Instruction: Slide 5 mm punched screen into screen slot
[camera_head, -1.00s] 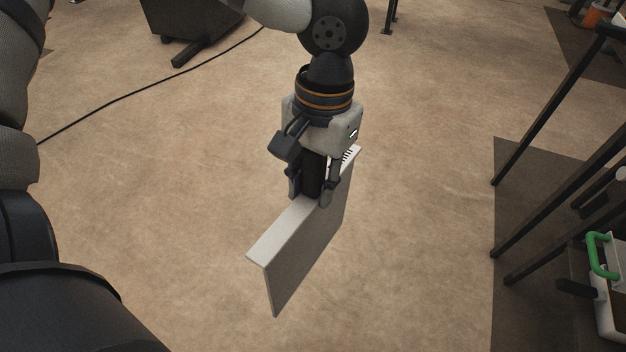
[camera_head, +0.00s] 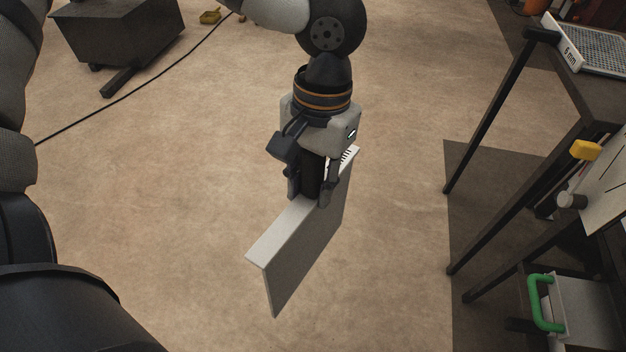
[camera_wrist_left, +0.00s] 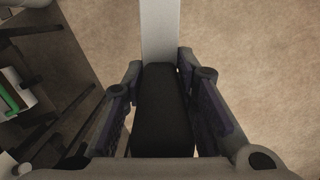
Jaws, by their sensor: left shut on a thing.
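My left gripper (camera_head: 309,196) is shut on the upper edge of a flat grey panel, the screen (camera_head: 310,240), which hangs upright on its long edge above the floor. Dark marks show on its top edge at the far end, but I cannot read a size there. In the left wrist view the screen's pale top edge (camera_wrist_left: 160,30) runs away from between the fingers of the left gripper (camera_wrist_left: 162,75). The screen is clear of everything but the gripper. I cannot make out the screen slot. My right gripper is out of view.
At right stands a dark-legged stand (camera_head: 520,190) with a yellow block (camera_head: 585,150) and a green handle (camera_head: 540,303) low down. A tray marked 6 mm (camera_head: 590,45) lies at the upper right. A dark box (camera_head: 118,30) and a cable are at the upper left. The middle floor is clear.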

